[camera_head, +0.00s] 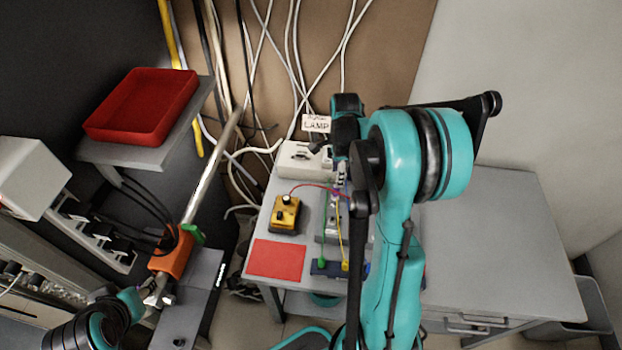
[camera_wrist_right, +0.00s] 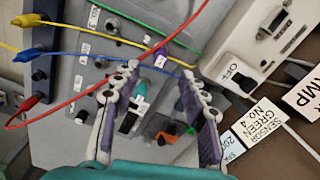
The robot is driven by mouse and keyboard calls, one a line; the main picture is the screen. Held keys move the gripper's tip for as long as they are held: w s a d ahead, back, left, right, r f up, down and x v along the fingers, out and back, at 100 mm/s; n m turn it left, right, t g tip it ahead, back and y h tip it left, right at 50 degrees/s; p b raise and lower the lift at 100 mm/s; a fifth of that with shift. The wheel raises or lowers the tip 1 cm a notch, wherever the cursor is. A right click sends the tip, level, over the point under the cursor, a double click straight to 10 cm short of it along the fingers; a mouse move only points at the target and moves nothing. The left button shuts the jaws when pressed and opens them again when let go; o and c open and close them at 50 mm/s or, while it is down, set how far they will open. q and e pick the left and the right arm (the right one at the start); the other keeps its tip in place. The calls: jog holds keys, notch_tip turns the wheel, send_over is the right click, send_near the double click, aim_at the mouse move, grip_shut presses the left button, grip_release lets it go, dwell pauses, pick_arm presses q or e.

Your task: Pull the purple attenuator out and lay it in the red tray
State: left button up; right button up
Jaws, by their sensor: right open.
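The red tray (camera_head: 145,88) sits empty on a grey shelf at the upper left of the head view. My right gripper (camera_head: 340,172) is over the instrument bench, largely hidden by my own arm. In the right wrist view its two purple-lined fingers (camera_wrist_right: 160,100) are spread apart above a grey panel, with nothing visibly clamped. A small purple piece with white labels (camera_wrist_right: 160,57) shows beyond the fingertips; I cannot tell for sure that it is the attenuator. My left gripper (camera_head: 160,291) is at the lower left, beside an orange block (camera_head: 172,250); its jaw state is unclear.
Red, yellow, blue and green cables (camera_wrist_right: 100,58) cross the panel close to the fingers. A white switch box (camera_wrist_right: 262,45) stands beside them. A yellow box (camera_head: 285,214) and flat red mat (camera_head: 277,260) lie on the bench (camera_head: 500,235), whose right side is clear.

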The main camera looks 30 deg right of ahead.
aim_at(336, 192)
jog(key=shift+w+f, duration=0.1)
jog(key=shift+f, duration=0.4)
jog(key=shift+f+b, duration=0.5)
jog(key=shift+f, duration=0.4)
notch_tip(336, 192, down, 5)
jog(key=shift+b, duration=0.95)
grip_shut()
